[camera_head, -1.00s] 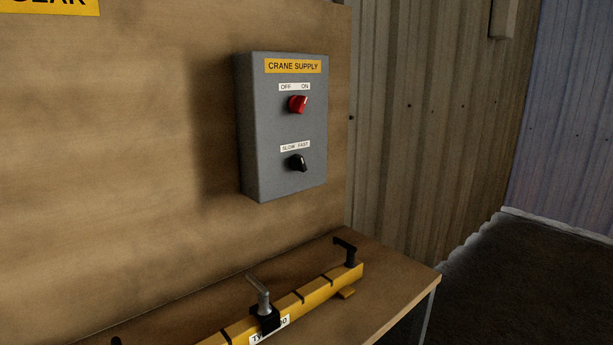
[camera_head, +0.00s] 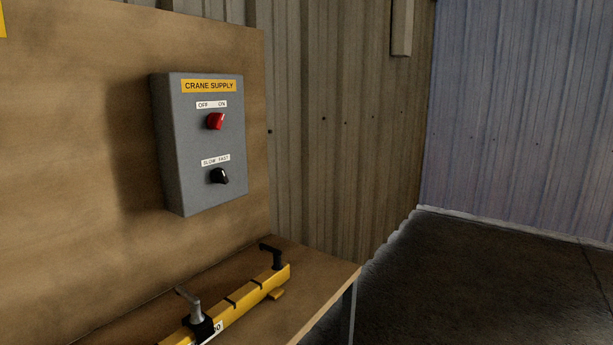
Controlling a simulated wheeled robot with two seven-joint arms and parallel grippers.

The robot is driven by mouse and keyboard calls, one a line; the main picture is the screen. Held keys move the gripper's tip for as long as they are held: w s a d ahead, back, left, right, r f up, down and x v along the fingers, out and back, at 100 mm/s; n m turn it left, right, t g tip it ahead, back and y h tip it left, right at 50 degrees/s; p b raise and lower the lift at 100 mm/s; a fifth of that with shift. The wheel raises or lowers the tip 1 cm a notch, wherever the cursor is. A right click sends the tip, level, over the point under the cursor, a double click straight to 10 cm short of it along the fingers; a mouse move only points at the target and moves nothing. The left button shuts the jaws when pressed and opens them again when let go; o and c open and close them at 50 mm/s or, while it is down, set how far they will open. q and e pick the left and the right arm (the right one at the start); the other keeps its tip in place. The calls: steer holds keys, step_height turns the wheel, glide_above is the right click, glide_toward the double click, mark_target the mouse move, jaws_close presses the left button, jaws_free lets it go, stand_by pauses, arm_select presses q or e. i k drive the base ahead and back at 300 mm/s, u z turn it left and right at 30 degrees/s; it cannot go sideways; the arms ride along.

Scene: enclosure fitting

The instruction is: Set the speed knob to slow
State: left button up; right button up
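The speed knob (camera_head: 219,176) is a small black rotary knob low on the grey control box (camera_head: 196,150). A white label (camera_head: 216,160) above it reads SLOW and FAST. Its pointer direction is too small to tell for certain. A red knob (camera_head: 215,121) sits higher on the box under an OFF and ON label, below a yellow CRANE SUPPLY plate (camera_head: 209,86). The box is fixed to a wooden board. Neither of my grippers shows in the head view.
A wooden bench (camera_head: 325,277) stands below the box. A yellow bar (camera_head: 240,300) with black and grey handles lies on it. Corrugated walls (camera_head: 340,120) stand behind. Dark open floor (camera_head: 480,285) lies to the right of the bench.

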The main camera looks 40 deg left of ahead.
mark_target(218, 175)
steer(key=z, duration=0.2)
steer(key=i, duration=1)
steer(key=u, duration=1.4)
